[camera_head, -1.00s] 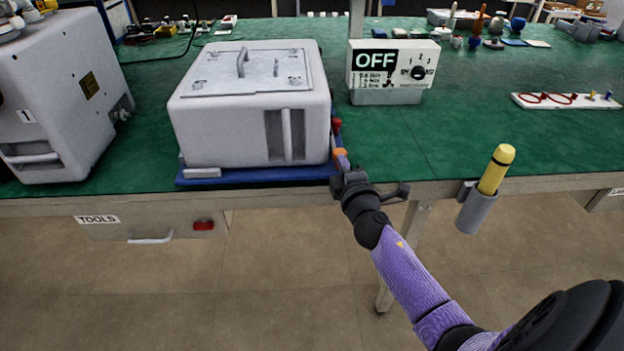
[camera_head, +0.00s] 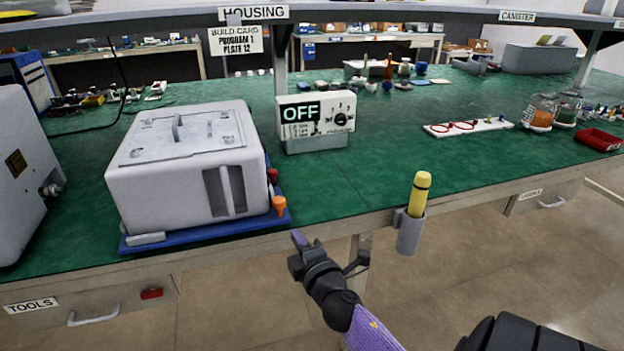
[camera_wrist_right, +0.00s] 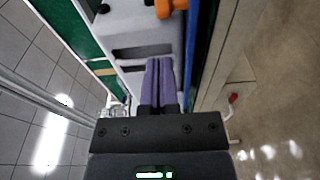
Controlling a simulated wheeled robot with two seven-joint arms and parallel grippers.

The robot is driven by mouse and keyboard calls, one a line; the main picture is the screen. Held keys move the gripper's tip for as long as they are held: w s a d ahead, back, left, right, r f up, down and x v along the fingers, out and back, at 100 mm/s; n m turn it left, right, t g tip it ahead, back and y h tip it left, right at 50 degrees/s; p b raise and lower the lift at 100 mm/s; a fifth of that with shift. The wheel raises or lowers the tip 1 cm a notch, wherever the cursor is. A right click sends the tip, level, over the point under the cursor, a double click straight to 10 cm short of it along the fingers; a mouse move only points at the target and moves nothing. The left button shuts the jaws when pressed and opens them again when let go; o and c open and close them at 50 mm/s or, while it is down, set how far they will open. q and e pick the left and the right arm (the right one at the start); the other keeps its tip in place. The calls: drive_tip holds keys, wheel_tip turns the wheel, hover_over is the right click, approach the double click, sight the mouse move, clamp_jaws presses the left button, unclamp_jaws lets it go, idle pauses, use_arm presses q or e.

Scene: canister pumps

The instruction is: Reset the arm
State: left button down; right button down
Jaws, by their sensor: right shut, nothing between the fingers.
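My right gripper (camera_head: 299,238) is in front of the table's front edge, to the right of the white housing box (camera_head: 190,165). Its purple fingers are together and empty in the right wrist view (camera_wrist_right: 158,85). The housing box stands on a blue base (camera_head: 205,232) with an orange knob (camera_head: 279,205) and a red knob (camera_head: 272,174) on its right side. The orange knob also shows in the right wrist view (camera_wrist_right: 168,8), ahead of the fingers and apart from them. My left gripper is not in view.
A control box reading OFF (camera_head: 316,115) stands behind on the green table (camera_head: 380,180). A yellow-topped tool sits in a grey holder (camera_head: 409,235) at the front edge. A drawer marked TOOLS (camera_head: 95,305) is below left. A white board with red rings (camera_head: 468,127) lies to the right.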

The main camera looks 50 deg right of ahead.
drive_tip(key=s+a+f+m+g+y+p, duration=0.1)
drive_tip(key=s+a+f+m+g, duration=0.15)
drive_tip(key=s+f, duration=0.4)
drive_tip(key=s+a+f+m+g+y, duration=0.1)
drive_tip(key=s+a+f+g+y, duration=0.2)
drive_tip(key=f, duration=0.7)
drive_tip(key=s+a+f+m+g+p, duration=0.1)
drive_tip(key=s+a+f+m+g, duration=0.15)
drive_tip(key=s+f, duration=0.5)
drive_tip(key=s+a+f+m+g, duration=0.1)
drive_tip(key=s+a+f+g, duration=0.1)
drive_tip(key=s, duration=0.6)
drive_tip(key=s+a+f+m+g+y, duration=0.1)
drive_tip(key=s+f+g, duration=0.3)
drive_tip(key=s, duration=0.4)
drive_tip(key=s+a+f+m+g+y, duration=0.1)
drive_tip(key=s+a+f+m+g, duration=0.1)
drive_tip(key=s, duration=0.7)
wheel_tip(320, 180, down, 2)
drive_tip(key=shift+a+f+m+g+p, duration=0.15)
drive_tip(key=shift+a+m+g+p, duration=0.15)
drive_tip(key=shift+a+g, duration=0.3)
